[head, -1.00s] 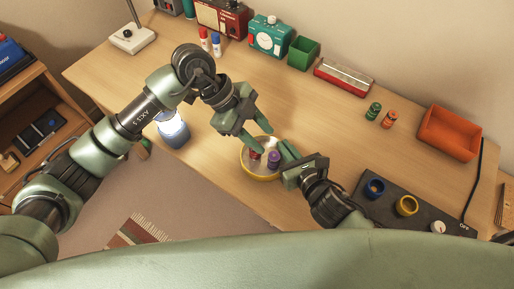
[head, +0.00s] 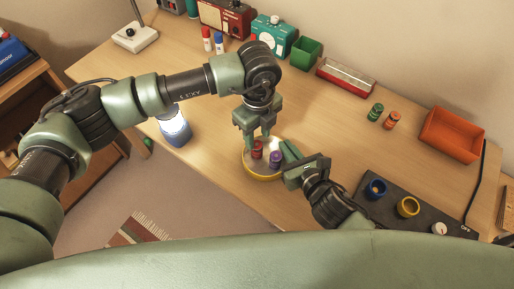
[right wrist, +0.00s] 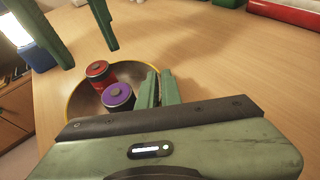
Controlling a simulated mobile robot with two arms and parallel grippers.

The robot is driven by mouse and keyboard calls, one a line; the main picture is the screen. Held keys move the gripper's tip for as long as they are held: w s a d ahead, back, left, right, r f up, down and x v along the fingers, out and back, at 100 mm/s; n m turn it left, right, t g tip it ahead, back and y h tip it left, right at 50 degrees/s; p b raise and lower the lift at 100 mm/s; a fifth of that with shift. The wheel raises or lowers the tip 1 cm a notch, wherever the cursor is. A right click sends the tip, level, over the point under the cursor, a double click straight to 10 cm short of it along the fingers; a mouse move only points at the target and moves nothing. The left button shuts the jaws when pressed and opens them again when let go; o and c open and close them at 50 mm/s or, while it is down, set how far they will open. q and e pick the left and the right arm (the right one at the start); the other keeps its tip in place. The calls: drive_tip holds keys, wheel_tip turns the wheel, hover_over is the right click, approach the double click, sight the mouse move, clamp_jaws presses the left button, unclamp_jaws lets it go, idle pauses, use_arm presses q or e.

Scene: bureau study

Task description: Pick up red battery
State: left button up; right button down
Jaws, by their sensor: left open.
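The red battery (head: 257,150) stands upright in a shallow yellow-rimmed bowl (head: 262,178), beside a purple battery (head: 275,160). Both also show in the right wrist view, the red one (right wrist: 98,72) behind the purple one (right wrist: 118,97). My left gripper (head: 259,138) is open above the bowl, its fingers pointing down near the red battery. In the right wrist view its two fingers hang apart above the bowl, clear of the red battery. My right gripper (head: 290,153) is at the bowl's right rim, its fingers close together with nothing seen between them.
A lit blue lamp (head: 175,130) stands left of the bowl by the desk edge. Green (head: 375,112) and orange (head: 391,121) batteries, an orange tray (head: 452,135) and a dark panel with rings (head: 390,207) are to the right. The desk behind the bowl is clear.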

sight(257, 144)
use_arm(q)
drive_tip(key=shift+s+a+f, duration=0.1)
drive_tip(key=shift+f, duration=2.6)
drive_tip(key=c, duration=0.9)
clamp_jaws()
wheel_tip(257, 144, up, 10)
drive_tip(key=shift+r, duration=0.1)
use_arm(e)
drive_tip(key=c, duration=1.5)
unclamp_jaws()
drive_tip(key=shift+c, duration=0.2)
drive_tip(key=v, duration=1.2)
drive_tip(key=shift+f, duration=0.1)
